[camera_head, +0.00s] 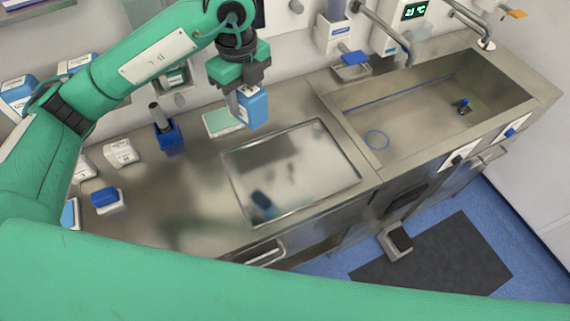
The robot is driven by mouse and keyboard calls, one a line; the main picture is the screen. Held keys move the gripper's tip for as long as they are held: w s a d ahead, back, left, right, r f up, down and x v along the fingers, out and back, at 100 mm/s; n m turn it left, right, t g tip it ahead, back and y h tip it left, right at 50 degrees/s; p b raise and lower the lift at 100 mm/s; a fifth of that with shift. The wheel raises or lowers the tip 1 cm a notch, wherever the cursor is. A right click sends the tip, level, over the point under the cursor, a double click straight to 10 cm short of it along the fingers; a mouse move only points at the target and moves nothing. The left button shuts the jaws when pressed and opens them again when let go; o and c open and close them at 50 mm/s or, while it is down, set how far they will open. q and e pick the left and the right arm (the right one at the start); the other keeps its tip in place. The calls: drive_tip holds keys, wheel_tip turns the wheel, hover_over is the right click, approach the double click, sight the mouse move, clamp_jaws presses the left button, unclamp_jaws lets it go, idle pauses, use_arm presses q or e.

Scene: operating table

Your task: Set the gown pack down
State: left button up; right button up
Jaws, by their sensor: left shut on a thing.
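My left gripper (240,91) points down near the back of the steel counter (195,190). It is shut on a blue and white pack (254,109), which I take to be the gown pack. The pack hangs upright by the back left corner of a shallow steel tray (233,188). I cannot tell whether its lower end touches the surface. The gripper hides part of the pack's top and left side. My right gripper is not in view.
A flat pale green pack (221,122) lies just left of the held pack. A blue holder (170,139), a white pack (121,153) and a blue-topped box (106,200) stand further left. A steel sink (430,105) is at right. The counter's front middle is clear.

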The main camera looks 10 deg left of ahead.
use_arm(q)
wheel_tip(320, 180, down, 16)
drive_tip(key=shift+p, duration=1.15)
wheel_tip(320, 180, down, 4)
drive_tip(key=shift+r+p, duration=0.1)
drive_tip(key=shift+p, duration=0.35)
drive_tip(key=shift+f, duration=0.25)
drive_tip(key=o, duration=1.2)
drive_tip(key=shift+c, duration=0.2)
